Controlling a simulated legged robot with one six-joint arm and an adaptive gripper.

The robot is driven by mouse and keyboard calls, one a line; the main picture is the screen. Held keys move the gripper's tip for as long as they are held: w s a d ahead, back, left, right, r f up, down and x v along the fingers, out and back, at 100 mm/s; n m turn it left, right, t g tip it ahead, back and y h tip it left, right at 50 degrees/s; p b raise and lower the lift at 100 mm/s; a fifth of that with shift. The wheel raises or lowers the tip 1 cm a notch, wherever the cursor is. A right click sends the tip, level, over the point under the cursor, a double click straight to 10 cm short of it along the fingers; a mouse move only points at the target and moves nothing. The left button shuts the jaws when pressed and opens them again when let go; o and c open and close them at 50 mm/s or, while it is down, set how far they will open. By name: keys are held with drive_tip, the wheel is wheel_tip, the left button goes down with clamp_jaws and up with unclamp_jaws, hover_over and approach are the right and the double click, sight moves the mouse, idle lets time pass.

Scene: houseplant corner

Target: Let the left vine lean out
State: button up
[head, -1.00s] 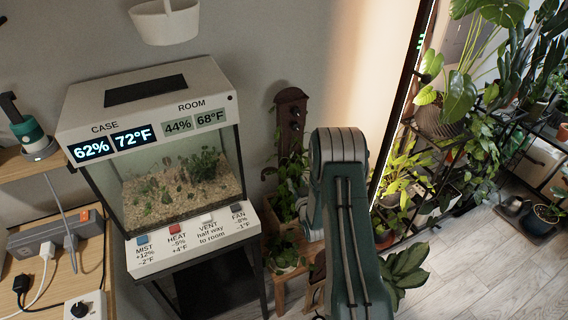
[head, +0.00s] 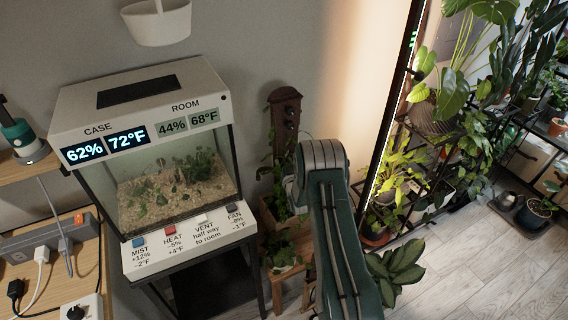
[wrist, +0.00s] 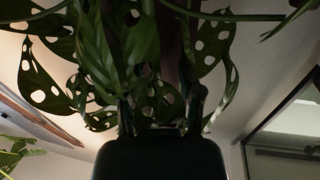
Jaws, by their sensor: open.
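A vine with hole-pierced green leaves (wrist: 133,45) hangs across the top and middle of the wrist view, close around my gripper (wrist: 161,110). The two fingers stand apart with leaves behind and between them. I cannot tell whether the fingers touch a leaf or stem. A dark upright post (wrist: 168,45) shows behind the leaves. In the head view, a brown wooden post (head: 285,108) with round knobs stands against the wall, with green leaves (head: 278,150) around its lower part. My arm hides the gripper and much of the plant there. I cannot tell left vine from right.
A glass case (head: 170,185) with control buttons stands left of the post. A white hanging pot (head: 157,22) is above it. A power strip (head: 45,238) lies on the wooden shelf at far left. Shelves of plants (head: 430,130) fill the right; the floor (head: 470,270) is clear at lower right.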

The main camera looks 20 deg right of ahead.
drive_tip(key=shift+d, duration=0.15)
drive_tip(key=shift+c, duration=0.3)
clamp_jaws()
drive_tip(key=shift+a, duration=0.6)
drive_tip(key=a+f+n+t, duration=0.1)
drive_tip(key=a+f+n, duration=0.1)
drive_tip(key=a+n, duration=0.4)
drive_tip(key=shift+a+f, duration=0.35)
drive_tip(key=shift+a, duration=1.6)
drive_tip(key=shift+s, duration=0.1)
